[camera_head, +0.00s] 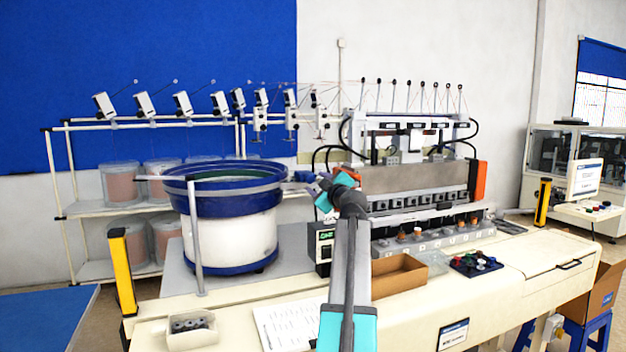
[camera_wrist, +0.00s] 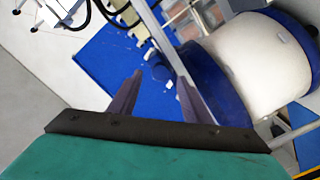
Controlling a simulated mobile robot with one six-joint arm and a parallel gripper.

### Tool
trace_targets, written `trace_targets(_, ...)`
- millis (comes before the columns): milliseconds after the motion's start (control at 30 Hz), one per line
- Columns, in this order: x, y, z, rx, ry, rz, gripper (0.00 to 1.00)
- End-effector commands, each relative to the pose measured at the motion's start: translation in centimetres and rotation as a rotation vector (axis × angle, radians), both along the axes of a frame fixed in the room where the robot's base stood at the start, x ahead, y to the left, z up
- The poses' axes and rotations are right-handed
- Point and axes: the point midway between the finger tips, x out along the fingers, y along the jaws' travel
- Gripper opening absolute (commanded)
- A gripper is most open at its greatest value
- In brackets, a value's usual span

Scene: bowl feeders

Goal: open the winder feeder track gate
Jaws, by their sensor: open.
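The bowl feeder (camera_head: 235,240) has a blue bowl on a white drum and stands left of the winder machine (camera_head: 410,180). A small blue part (camera_head: 303,176) sits at the bowl's right side, near my wrist. I cannot tell whether it is the track gate. My arm covers much of the area between bowl and winder. In the wrist view, my gripper (camera_wrist: 160,78) has two dark fingers spread apart with nothing held between them. The feeder drum (camera_wrist: 250,65) fills the right of that view. The gate's position is not clear.
A black control box (camera_head: 325,248) stands below my wrist. A cardboard tray (camera_head: 399,275) and a dark tray of coloured parts (camera_head: 476,264) lie on the bench. A white bin (camera_head: 191,328), papers (camera_head: 296,322) and a yellow post (camera_head: 123,270) are at the left.

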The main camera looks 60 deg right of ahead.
Motion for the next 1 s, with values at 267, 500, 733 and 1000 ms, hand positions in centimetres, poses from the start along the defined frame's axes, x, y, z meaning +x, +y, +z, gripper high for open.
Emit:
trace_targets(267,2.5,-1.9,0.2,0.000,0.001,0.001,0.44)
trace_targets(500,3.4,-2.4,0.1,0.000,0.000,0.001,0.44)
trace_targets(733,3.5,-2.4,0.0,-0.001,0.000,0.001,0.44)
trace_targets(1000,3.5,-2.4,0.0,-0.001,0.001,0.001,0.12)
